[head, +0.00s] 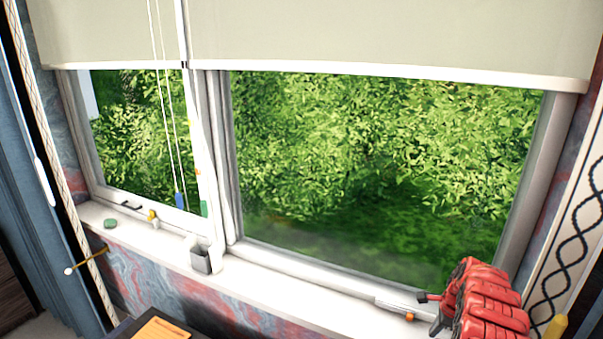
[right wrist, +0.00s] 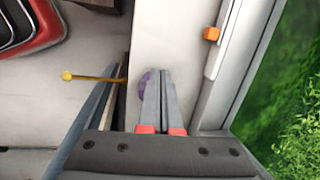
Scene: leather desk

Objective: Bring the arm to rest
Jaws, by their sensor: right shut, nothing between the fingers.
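My right gripper (head: 424,298) is at the lower right of the head view, by the windowsill, with a red ribbed body behind it. In the right wrist view its two grey fingers (right wrist: 160,100) lie side by side, shut and empty. They are over the pale sill, and a purple round thing (right wrist: 145,85) is partly hidden beside them; I cannot tell whether they touch. My left gripper is not in view.
The window stands behind the white sill (head: 290,300). A grey box (head: 200,260), a green lump (head: 110,223) and a yellow piece (head: 152,215) are at the left. A yellow rod (right wrist: 95,78) sticks out beside the fingers. A dark surface holds an orange item (head: 162,329).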

